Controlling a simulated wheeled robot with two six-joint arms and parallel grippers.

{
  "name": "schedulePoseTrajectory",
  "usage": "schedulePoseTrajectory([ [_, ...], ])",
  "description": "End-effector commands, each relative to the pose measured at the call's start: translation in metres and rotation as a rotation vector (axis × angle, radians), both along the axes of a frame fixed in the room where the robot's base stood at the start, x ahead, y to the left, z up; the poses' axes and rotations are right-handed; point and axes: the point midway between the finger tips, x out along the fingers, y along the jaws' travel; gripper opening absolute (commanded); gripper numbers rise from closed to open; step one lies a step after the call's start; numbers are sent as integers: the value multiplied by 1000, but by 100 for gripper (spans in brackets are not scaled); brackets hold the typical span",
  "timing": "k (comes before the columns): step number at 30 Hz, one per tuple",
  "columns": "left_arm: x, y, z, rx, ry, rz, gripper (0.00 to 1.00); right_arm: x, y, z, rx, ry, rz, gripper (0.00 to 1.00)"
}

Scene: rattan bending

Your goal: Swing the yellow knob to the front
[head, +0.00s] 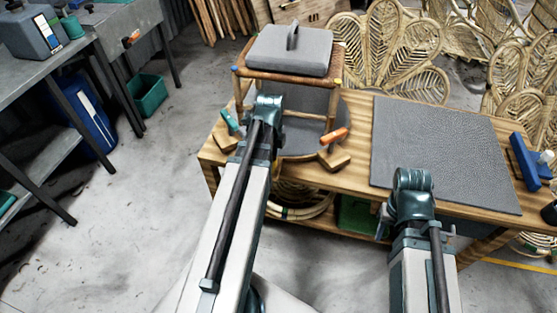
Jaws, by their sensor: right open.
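The yellow knob (338,83) is a small cap at the front right corner of a square rattan stool frame (291,78). The stool stands on a round grey turntable (328,104) on the wooden workbench. A grey weight with a handle (292,48) lies on the stool. A blue knob (234,69) caps its front left corner. My left arm reaches up in front of the stool's left side; its gripper is not seen. My right gripper (384,222) is mostly hidden behind its own arm, low at the bench's front edge, apart from the stool. It is open.
Clamps with a teal handle (229,120) and an orange handle (333,136) flank the turntable. A grey mat (440,150) covers the bench's right part; a blue tool (524,160) lies beyond it. Rattan chair backs (385,50) stand behind.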

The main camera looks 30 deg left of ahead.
Motion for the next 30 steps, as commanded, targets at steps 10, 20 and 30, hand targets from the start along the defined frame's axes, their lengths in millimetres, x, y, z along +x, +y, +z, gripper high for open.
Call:
schedulePoseTrajectory([
  [10, -4, 10, 0, -1, 2, -35, 0, 0, 0, 0, 0, 0, 0, 49],
  [20, -4, 10, 0, 0, 2, -38, 0, 0, 0, 0, 0, 0, 0, 49],
  [30, -3, 10, 0, 0, 1, -37, 77, 0, 0, 0, 0, 0, 0, 49],
])
